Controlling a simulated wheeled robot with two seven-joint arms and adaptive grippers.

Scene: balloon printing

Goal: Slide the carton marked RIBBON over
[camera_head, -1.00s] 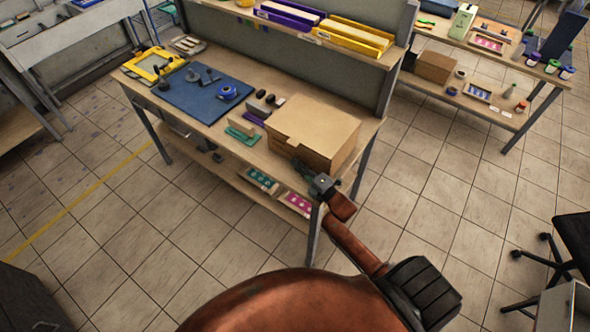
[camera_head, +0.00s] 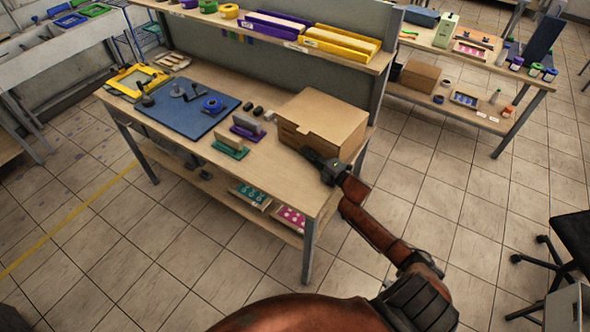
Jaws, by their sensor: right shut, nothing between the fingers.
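A closed brown carton (camera_head: 325,112) stands on the wooden table (camera_head: 285,179), near its right end. I cannot read any marking on it. A second brown carton (camera_head: 418,76) sits on the lower shelf of the bench behind. My right gripper (camera_head: 308,154) is shut and empty. Its dark fingertips are at the low front side of the near carton; they look close against it, but I cannot tell for sure whether they touch. My left gripper is not in view.
A green-based block tool (camera_head: 230,148) and a purple-based one (camera_head: 247,131) stand left of the carton. A blue mat (camera_head: 195,108) lies further left. A grey panel (camera_head: 270,68) rises behind. The table top in front of the carton is bare.

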